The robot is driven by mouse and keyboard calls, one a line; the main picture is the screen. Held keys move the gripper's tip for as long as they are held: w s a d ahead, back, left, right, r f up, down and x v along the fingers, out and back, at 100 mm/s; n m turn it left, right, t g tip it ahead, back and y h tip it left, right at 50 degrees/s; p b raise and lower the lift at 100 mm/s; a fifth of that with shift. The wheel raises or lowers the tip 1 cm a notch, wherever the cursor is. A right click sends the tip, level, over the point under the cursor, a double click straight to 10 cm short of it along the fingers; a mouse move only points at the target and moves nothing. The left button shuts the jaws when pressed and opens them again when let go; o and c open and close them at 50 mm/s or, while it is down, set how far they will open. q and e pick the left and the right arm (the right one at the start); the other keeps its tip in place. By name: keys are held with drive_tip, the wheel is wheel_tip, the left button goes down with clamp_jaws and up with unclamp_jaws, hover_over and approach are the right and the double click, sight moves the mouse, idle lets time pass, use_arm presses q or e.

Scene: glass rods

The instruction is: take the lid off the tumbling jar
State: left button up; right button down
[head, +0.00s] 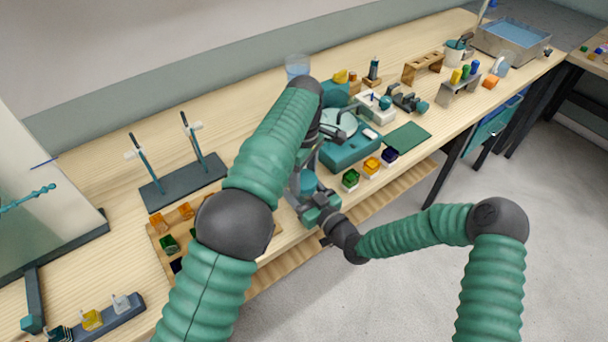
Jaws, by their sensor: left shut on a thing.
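A small teal round piece (309,182), which looks like part of the tumbling jar, is held in the air just off the bench's front edge. My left gripper (306,168) reaches down from above and is shut on it. The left arm and wrist cover much of this spot. My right gripper (312,200) comes from the lower right and is close below the teal piece. Its fingertips are too small and overlapped to tell whether they are open or shut. I cannot make out the seam between lid and jar.
Behind the grippers, a teal machine (350,155) with a pale disc stands on the wooden bench. A dark stand with two rods (185,182) is at left. A green mat (407,136) lies at right. The floor in front is clear.

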sight(304, 179)
use_arm(q)
drive_tip(key=shift+d+r, duration=0.2)
drive_tip(key=shift+r, duration=0.05)
use_arm(e)
drive_tip(key=shift+s+a, duration=0.15)
use_arm(q)
drive_tip(key=shift+r, duration=0.6)
drive_tip(key=shift+a+r, duration=0.15)
drive_tip(key=shift+r, duration=0.15)
drive_tip(key=shift+r, duration=2)
use_arm(e)
drive_tip(key=shift+d, duration=0.2)
drive_tip(key=shift+c, duration=1.3)
unclamp_jaws()
